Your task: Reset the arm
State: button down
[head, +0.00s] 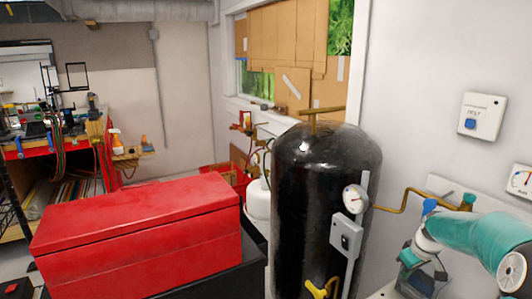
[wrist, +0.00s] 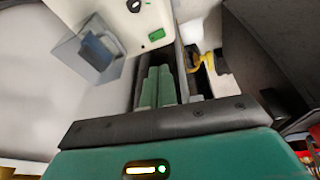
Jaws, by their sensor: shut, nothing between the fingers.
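My arm (head: 465,240), teal and white, reaches in from the right edge of the head view, low in front of the white wall. In the wrist view my gripper (wrist: 158,75) has its greenish finger pads side by side, shut and empty. A pale panel (wrist: 150,18) with a black knob and a green button lies beyond the fingertips. A blue part (wrist: 98,50) under a clear cover is to the left of the fingers. I cannot tell whether the fingers touch anything.
A black tank (head: 310,200) with a gauge and yellow valve stands left of my arm. A red toolbox (head: 140,235) is at lower left. A white wall box (head: 483,116) with a blue button hangs above my arm. A cluttered workbench (head: 60,150) is at far left.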

jog(key=s+a+r+h, duration=0.1)
jog(key=s+a+r, duration=0.35)
jog(key=a, duration=0.25)
jog(key=s+a+r+m, duration=0.1)
jog(key=s+a+r, duration=0.2)
jog(key=a+r, duration=0.3)
jog(key=s+a+r+h, duration=0.1)
jog(key=s+a+r, duration=0.2)
jog(key=a, duration=0.5)
jog(key=s+a+r+m+t+y, duration=0.1)
jog(key=s+a, duration=0.4)
jog(key=s, duration=0.3)
jog(key=s+a+m+t, duration=0.1)
jog(key=s+a, duration=0.4)
jog(key=s, duration=0.3)
jog(key=shift+s+r+y, duration=0.4)
